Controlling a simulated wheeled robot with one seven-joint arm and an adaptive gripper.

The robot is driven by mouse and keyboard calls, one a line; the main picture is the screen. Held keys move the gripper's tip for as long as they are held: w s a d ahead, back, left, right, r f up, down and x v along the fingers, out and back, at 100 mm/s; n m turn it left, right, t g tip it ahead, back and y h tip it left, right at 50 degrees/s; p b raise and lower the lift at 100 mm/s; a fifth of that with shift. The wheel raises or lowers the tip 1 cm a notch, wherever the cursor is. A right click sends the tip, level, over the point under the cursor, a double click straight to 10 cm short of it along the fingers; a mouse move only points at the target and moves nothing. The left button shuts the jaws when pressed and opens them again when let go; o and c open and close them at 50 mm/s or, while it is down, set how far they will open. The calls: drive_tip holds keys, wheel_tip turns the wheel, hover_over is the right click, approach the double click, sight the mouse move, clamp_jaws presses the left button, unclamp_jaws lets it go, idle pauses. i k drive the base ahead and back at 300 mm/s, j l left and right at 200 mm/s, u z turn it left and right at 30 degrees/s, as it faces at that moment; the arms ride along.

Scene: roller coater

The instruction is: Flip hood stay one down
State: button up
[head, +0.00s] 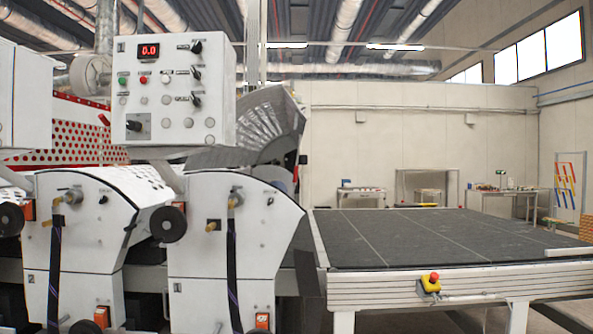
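The roller coater shows as two white machine housings side by side, a left one (75,225) and a right one (225,260). I cannot make out for certain which part is hood stay one. Each housing has a brass fitting near its top, a left one (72,196) and a right one (234,199), with a dark strap or hose hanging below. A grey curved, ribbed part (262,122) stands behind the control box. My gripper is not in view.
A white control box (175,95) with a red "0.0" display and knobs stands above the housings. A wide dark conveyor table (430,240) fills the right, with a red stop button (434,277) on its front rail. Workbenches (500,203) stand along the far wall.

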sight(296, 172)
drive_tip(key=i+l, duration=0.5)
drive_tip(key=i, duration=0.25)
drive_tip(key=i+l, duration=0.5)
drive_tip(key=i, duration=0.25)
drive_tip(key=i+l+u, duration=0.1)
drive_tip(key=i+l, duration=0.4)
drive_tip(key=i, duration=0.2)
drive_tip(key=i+l, duration=0.55)
drive_tip(key=i, duration=0.2)
